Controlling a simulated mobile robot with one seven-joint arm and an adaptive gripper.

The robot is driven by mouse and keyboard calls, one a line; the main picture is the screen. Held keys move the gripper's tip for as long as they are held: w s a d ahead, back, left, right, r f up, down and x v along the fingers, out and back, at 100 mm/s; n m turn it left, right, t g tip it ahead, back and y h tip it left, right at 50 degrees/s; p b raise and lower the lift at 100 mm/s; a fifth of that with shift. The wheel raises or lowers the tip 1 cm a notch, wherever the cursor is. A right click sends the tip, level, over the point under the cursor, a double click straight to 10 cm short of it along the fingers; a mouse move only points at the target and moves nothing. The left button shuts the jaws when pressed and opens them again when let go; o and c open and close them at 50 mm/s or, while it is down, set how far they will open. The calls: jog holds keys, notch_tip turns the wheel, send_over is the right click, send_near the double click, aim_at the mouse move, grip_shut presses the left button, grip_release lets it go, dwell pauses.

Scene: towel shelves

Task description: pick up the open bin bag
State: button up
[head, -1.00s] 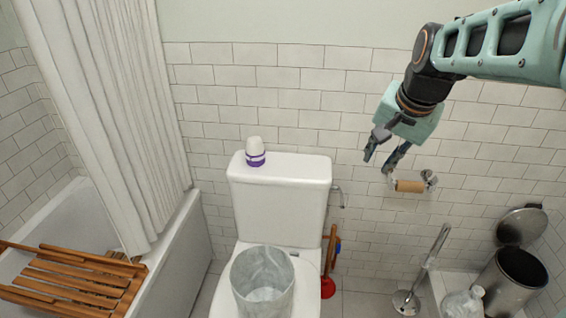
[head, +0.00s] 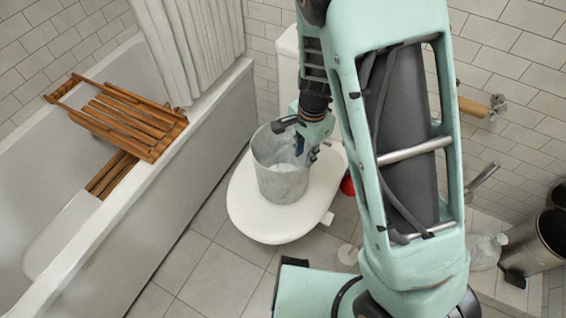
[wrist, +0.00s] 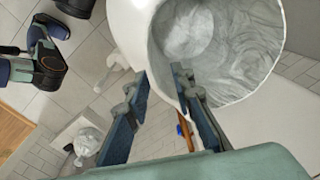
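The open bin bag (head: 280,178) is a grey, translucent, cylinder-shaped bag standing upright on the white toilet lid. In the wrist view the bag (wrist: 235,45) shows its round opening and creased inside. My gripper (head: 295,135) is at the bag's right rim in the head view, pointing down. In the wrist view my gripper (wrist: 160,75) has its two fingers apart. The right finger's tip overlaps the bag's opening and the left finger is outside the wall, so the fingers appear to straddle the rim. My arm hides part of the toilet.
The toilet lid (head: 247,218) supports the bag. A bathtub (head: 185,185) with a wooden rack (head: 125,118) is on the left. A crumpled clear bag (head: 484,252) and a metal bin (head: 535,245) stand at right. A cardboard roll (head: 473,107) hangs on the wall.

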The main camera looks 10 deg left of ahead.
aim_at(300, 185)
jog(key=shift+s+a+f, duration=0.15)
jog(key=shift+s+f, duration=0.45)
jog(key=shift+f, duration=0.25)
jog(key=f+b, duration=0.2)
jog(key=f, duration=0.3)
jog(key=f+b, duration=0.1)
jog(key=f, duration=0.4)
jog(key=shift+w+a+f+b, duration=0.1)
jog(key=shift+w+f+b, duration=0.1)
jog(key=shift+f+b, duration=0.2)
jog(key=shift+r, duration=0.1)
grip_shut()
